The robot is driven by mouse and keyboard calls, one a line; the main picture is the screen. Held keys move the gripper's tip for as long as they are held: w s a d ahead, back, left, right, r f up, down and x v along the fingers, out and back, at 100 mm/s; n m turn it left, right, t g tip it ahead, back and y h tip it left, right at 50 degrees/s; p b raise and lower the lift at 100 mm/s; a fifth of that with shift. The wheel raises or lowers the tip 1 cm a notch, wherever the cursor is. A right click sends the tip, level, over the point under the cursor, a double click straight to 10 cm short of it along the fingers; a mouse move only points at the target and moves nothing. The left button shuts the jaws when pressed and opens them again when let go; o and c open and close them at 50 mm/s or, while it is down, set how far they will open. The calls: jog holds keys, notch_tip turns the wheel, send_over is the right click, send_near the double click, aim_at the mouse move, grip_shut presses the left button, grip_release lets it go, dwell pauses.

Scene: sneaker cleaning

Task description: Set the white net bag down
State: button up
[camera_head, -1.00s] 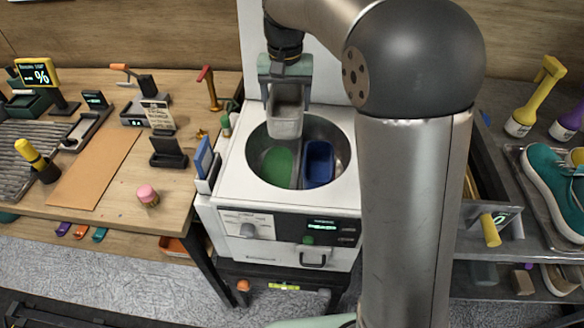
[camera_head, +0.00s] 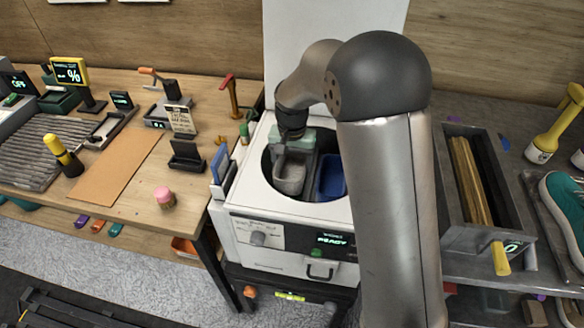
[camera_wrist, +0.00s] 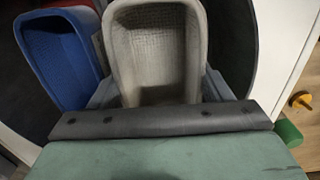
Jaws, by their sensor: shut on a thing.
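The white net bag (camera_head: 289,176) is a pale, open-topped tub shape with a meshed inside. It is down inside the round drum of the white washer (camera_head: 300,213), left of the blue bag (camera_head: 330,178). My gripper (camera_head: 292,150) is shut on the near wall of the white net bag, and its green body reaches into the drum from above. In the wrist view the white net bag (camera_wrist: 158,50) fills the middle between the grey fingers, with the blue bag (camera_wrist: 62,58) beside it on the left. I cannot tell whether the white net bag touches the drum floor.
A blue upright panel (camera_head: 220,166) stands at the washer's left edge. On the right are an open drawer (camera_head: 464,239) and a teal sneaker (camera_head: 567,200).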

aim_at(294, 175)
jog(key=shift+f, duration=1.5)
jog(key=shift+f, duration=0.2)
jog(key=o, duration=1)
jog(key=shift+d, duration=0.15)
